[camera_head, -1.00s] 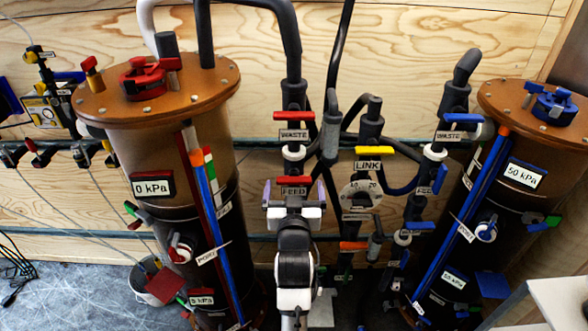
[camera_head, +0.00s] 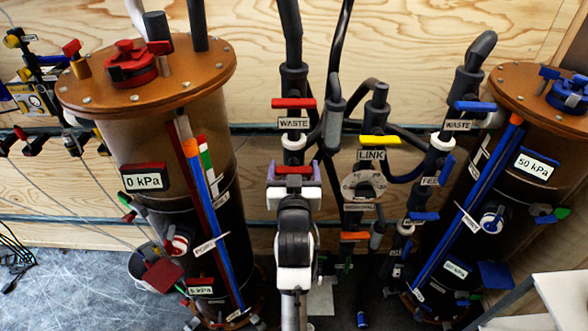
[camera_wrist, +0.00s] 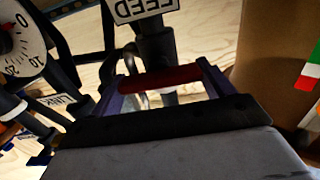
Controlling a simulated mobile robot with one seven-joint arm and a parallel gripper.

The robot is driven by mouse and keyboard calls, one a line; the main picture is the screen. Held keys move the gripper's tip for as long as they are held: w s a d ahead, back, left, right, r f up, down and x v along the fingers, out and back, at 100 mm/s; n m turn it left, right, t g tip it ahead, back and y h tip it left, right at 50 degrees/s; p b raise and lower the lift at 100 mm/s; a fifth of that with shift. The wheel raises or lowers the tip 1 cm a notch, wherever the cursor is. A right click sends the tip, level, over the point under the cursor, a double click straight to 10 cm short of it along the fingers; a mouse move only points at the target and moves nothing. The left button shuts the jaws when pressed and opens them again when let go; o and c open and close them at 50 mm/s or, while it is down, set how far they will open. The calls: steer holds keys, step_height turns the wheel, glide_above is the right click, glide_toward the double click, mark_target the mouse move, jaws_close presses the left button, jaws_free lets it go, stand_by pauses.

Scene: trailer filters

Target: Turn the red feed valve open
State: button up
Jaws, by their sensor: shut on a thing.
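The red feed valve handle (camera_head: 294,169) lies crosswise on the middle pipe, below the red waste handle (camera_head: 293,103). My gripper (camera_head: 294,173) is at the feed handle, with a purple finger at each of its ends, shut on it. In the wrist view the handle (camera_wrist: 160,78) spans between the two fingers (camera_wrist: 163,80), lying nearly level. The FEED label (camera_wrist: 145,8) shows upside down there. In the head view my gripper hides the label and the pipe below the handle.
A brown-lidded tank (camera_head: 150,85) stands left and another tank (camera_head: 520,100) right. A yellow link handle (camera_head: 380,141) and a round dial (camera_head: 364,185) are close to the right of my gripper. Blue handles (camera_head: 475,106) are farther right. Black hoses rise behind.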

steer(key=shift+n, duration=0.3)
steer(key=n, duration=0.3)
steer(key=shift+a+n, duration=0.1)
steer(key=shift+n, duration=0.2)
steer(key=n, duration=0.4)
steer(key=shift+a+r+p, duration=0.1)
steer(key=shift+p, duration=0.2)
steer(key=n, duration=0.5)
steer(key=shift+p, duration=0.35)
steer(key=n, duration=0.2)
steer(key=n+p, duration=0.1)
steer(key=n, duration=0.1)
steer(key=shift+a+f+n, duration=0.1)
steer(key=shift+f+n, duration=0.1)
steer(key=shift+n, duration=0.1)
steer(key=o, duration=0.9)
steer(key=shift+o, duration=0.2)
steer(key=shift+f, duration=0.1)
